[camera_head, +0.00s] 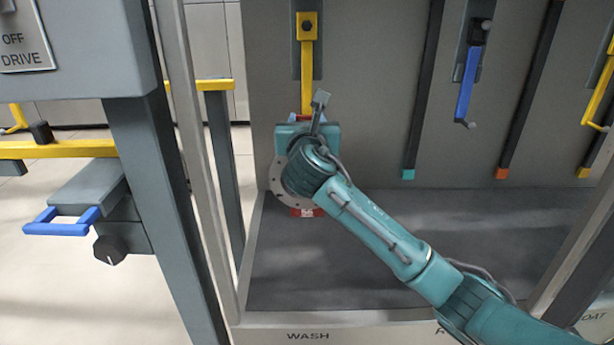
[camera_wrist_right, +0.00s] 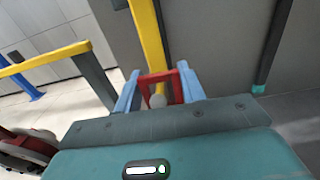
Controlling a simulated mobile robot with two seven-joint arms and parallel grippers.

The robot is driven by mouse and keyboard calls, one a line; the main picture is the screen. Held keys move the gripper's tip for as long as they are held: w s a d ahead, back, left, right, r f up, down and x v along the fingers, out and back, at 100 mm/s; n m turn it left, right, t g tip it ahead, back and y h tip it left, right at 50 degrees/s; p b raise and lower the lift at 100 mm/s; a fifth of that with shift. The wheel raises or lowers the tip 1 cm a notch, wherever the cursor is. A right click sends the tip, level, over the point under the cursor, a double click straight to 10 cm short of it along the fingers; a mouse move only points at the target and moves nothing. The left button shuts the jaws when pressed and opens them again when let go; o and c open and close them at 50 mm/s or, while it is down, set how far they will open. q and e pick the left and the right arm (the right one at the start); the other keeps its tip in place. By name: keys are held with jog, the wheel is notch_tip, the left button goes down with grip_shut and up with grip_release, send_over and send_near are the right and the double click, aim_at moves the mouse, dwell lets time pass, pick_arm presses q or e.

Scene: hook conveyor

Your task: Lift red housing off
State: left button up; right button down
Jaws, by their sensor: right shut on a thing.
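The red housing (camera_wrist_right: 158,78) shows as a red frame in the right wrist view, between the two light-blue fingers of my right gripper (camera_wrist_right: 160,82). The gripper is shut on it. In the head view, red edges of the housing (camera_head: 305,95) show at the lower end of a yellow hook (camera_head: 308,62); my right wrist hides most of it. The yellow hook also rises behind the housing in the wrist view (camera_wrist_right: 147,35). I cannot tell whether the housing still bears on the hook. My left gripper is not in view.
A blue hook (camera_head: 466,85) hangs at the right, and a yellow hook (camera_head: 599,92) at the far right edge. The dark bay floor (camera_head: 360,270) above the WASH label is clear. A grey post (camera_head: 195,150) and a blue-handled shelf (camera_head: 62,226) stand left.

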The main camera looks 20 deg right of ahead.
aim_at(307, 98)
jog(key=shift+r, duration=0.35)
jog(key=shift+r, duration=1.75)
jog(key=f+v, duration=0.1)
jog(key=v, duration=1.7)
jog(key=shift+f+b, duration=0.4)
jog(key=shift+s, duration=0.1)
jog(key=p+v, duration=0.3)
jog(key=v, duration=0.3)
jog(key=shift+p, duration=0.4)
jog(key=shift+s+a, duration=0.1)
jog(key=shift+s, duration=0.1)
